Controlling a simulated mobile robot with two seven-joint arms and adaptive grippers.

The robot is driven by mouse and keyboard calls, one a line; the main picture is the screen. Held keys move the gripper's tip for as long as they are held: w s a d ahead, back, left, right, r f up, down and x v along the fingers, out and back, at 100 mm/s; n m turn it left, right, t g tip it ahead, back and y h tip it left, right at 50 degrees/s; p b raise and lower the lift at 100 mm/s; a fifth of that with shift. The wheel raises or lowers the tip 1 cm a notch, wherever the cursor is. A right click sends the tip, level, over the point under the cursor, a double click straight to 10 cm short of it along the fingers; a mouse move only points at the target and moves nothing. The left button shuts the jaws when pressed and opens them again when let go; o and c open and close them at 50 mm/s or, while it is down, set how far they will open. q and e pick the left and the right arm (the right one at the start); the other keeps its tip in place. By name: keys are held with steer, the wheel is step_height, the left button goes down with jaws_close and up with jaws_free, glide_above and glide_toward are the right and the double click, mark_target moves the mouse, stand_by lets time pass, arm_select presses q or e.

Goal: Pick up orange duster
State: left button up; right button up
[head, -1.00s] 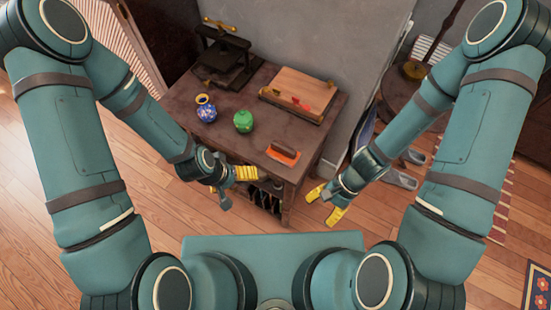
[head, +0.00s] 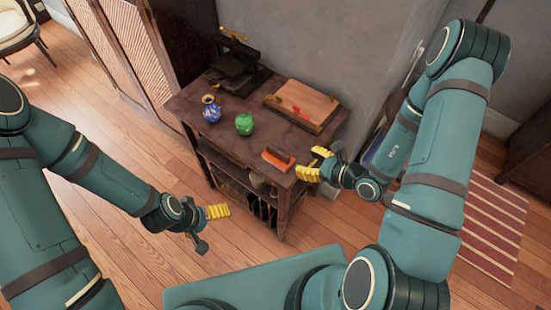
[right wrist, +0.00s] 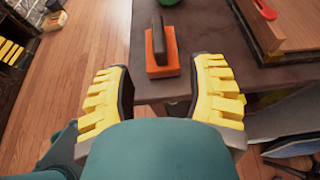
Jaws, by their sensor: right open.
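The orange duster (head: 278,161) lies near the front right edge of the dark wooden table, with a dark handle on top. In the right wrist view the duster (right wrist: 162,56) is just beyond and between the fingers, its handle pointing away. My right gripper (head: 314,164) is open and empty at the table's right front edge, just right of the duster and apart from it. Its two yellow fingers (right wrist: 163,92) stand wide apart in the right wrist view. My left gripper (head: 211,220) is in front of the table, away from the duster; its finger gap does not show clearly.
A wall is behind. Floor left of the table is clear.

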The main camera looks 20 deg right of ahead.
mark_target(278, 152)
steer(key=x, duration=0.6)
steer(key=b+x, duration=0.1)
steer(key=x, duration=0.5)
steer(key=shift+s+f, duration=0.2)
jaws_close()
